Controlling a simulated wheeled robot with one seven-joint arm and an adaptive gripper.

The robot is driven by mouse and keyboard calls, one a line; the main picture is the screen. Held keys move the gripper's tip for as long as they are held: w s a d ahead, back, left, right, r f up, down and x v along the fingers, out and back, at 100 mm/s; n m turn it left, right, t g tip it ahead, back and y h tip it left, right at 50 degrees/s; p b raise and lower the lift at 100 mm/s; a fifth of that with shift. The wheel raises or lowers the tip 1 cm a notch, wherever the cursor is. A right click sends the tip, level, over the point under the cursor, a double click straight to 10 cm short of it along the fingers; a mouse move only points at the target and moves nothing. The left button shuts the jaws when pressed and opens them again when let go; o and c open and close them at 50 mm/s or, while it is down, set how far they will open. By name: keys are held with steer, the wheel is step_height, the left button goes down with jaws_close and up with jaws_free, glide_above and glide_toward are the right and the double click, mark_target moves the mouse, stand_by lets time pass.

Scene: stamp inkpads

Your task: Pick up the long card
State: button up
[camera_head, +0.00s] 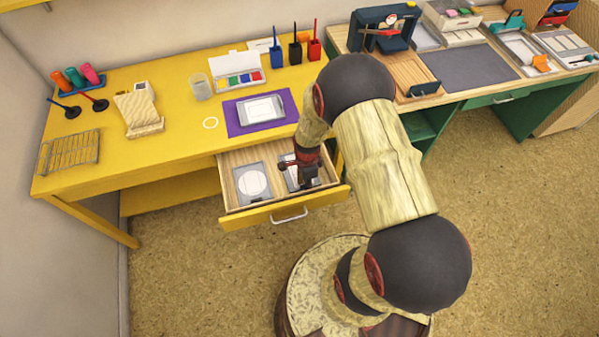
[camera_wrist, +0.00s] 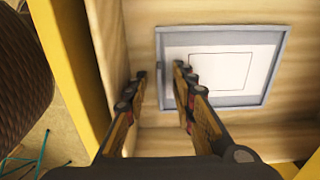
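In the wrist view, a white card (camera_wrist: 205,62) with a thin dark rectangle outline lies in a grey-framed tray (camera_wrist: 225,29) in the drawer. It also shows partly behind my gripper in the head view (camera_head: 292,177). I cannot tell for sure that this is the long card. My gripper (camera_wrist: 160,76) is open, its fingers apart and pointing down into the drawer. Its fingertips are at the tray's left edge, with a short grey tab between them in the picture. Nothing is held; contact is not clear.
The open drawer (camera_head: 287,214) also holds a tray with a round white shape (camera_head: 252,184) at left. Drawer walls stand close to my gripper. On the yellow desk (camera_head: 180,155) are a purple mat (camera_head: 236,124), a paint box (camera_head: 237,75) and a cup (camera_head: 200,88).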

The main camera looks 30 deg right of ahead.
jaws_close()
steer(key=shift+r, duration=0.1)
stand_by(0.5)
